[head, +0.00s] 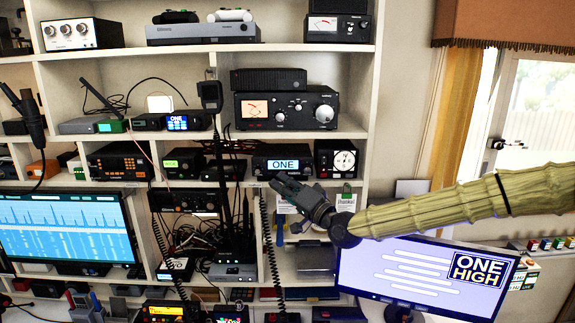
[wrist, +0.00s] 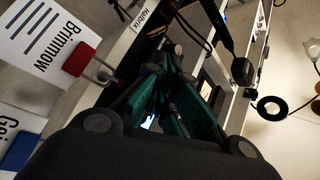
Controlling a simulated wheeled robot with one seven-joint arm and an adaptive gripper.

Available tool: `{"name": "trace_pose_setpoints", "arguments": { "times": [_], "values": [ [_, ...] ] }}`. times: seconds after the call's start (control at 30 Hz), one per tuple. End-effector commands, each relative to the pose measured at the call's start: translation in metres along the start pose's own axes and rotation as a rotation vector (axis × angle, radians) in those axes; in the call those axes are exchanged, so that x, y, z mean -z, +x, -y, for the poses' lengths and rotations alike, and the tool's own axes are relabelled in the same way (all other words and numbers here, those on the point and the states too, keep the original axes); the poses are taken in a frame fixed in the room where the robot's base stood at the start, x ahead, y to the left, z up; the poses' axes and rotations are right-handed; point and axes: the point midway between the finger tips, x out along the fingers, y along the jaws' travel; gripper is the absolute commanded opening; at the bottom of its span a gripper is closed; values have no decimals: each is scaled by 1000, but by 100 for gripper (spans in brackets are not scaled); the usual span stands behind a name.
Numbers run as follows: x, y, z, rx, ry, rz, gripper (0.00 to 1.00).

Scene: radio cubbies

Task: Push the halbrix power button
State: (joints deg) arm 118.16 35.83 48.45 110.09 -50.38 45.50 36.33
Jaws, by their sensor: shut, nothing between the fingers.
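A small white label reading "Halbrix" (wrist: 145,14) is on a shelf edge at the top of the wrist view. In the head view, a dark radio with a lit "ONE" display (head: 283,164) sits in the cubby just above my gripper (head: 280,184). I cannot tell for certain that it is the halbrix, and I cannot make out its power button. My gripper is shut and empty, in front of the shelf edge below that radio. Its dark green fingers also show in the wrist view (wrist: 172,82), covering part of the cubby behind them. I cannot tell whether they touch anything.
A white "Brimmow" card (wrist: 40,45) hangs on a hook left of the fingers. A coiled cord (head: 272,250) hangs just left of my gripper in the head view. A round-dial unit (head: 343,160) stands right of the "ONE" radio. A monitor (head: 425,275) stands below my arm.

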Motion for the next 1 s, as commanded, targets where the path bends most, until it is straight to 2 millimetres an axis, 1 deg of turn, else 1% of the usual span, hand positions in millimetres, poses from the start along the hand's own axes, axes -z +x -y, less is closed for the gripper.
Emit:
{"name": "trace_pose_setpoints", "arguments": {
  "times": [0.27, 1.0],
  "values": [
    [2, 5, -4, 0, -1, 1, 0],
    [5, 7, -4, 0, 0, 0, 0]
  ]
}}
